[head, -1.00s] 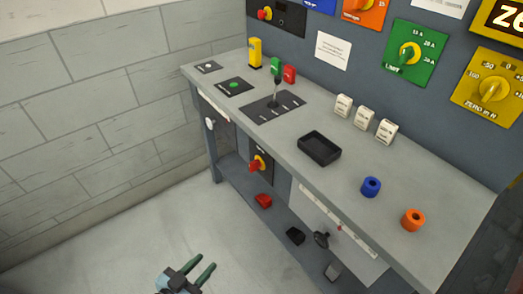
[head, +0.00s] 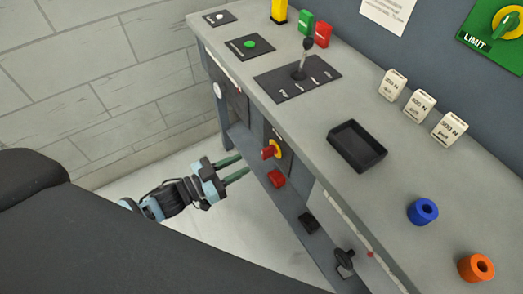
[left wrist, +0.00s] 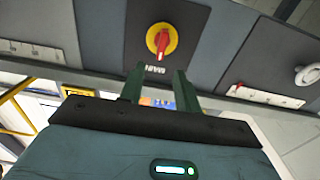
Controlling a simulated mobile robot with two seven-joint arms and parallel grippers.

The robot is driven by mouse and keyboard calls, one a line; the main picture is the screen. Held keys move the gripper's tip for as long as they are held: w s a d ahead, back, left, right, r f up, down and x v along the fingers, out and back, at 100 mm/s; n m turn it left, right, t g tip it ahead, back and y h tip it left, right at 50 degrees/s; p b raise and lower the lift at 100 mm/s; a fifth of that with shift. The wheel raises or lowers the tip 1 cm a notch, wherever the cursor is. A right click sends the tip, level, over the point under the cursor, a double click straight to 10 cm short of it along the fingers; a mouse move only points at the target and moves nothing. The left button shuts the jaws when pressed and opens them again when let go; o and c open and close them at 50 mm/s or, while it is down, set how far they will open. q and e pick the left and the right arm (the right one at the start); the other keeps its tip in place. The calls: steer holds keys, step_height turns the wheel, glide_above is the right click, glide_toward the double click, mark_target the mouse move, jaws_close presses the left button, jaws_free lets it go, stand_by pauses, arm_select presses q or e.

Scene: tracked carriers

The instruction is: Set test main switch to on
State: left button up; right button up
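The main switch, a red handle on a yellow disc (head: 271,149), sits on a dark panel on the bench's front face, below the top. In the left wrist view the main switch (left wrist: 162,40) is ahead, its red handle lying roughly along the picture's vertical, with an upside-down label beneath it. My left gripper (head: 240,167) is open and empty, left of the switch and apart from it. Its two green fingers (left wrist: 160,84) also show in the left wrist view, spread below the switch. My right gripper is not in view.
The bench top (head: 300,125) carries a lever plate (head: 320,82), a black tray (head: 357,147), white blocks (head: 420,106), a blue ring (head: 422,211) and an orange ring (head: 476,267). A lower shelf holds a red block (head: 276,179). Open floor lies left of the bench.

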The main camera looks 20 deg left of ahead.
mark_target(268, 153)
arm_select(q)
steer(key=x, duration=0.7)
steer(key=shift+w+d, duration=0.15)
steer(key=shift+w, duration=0.1)
jaws_close()
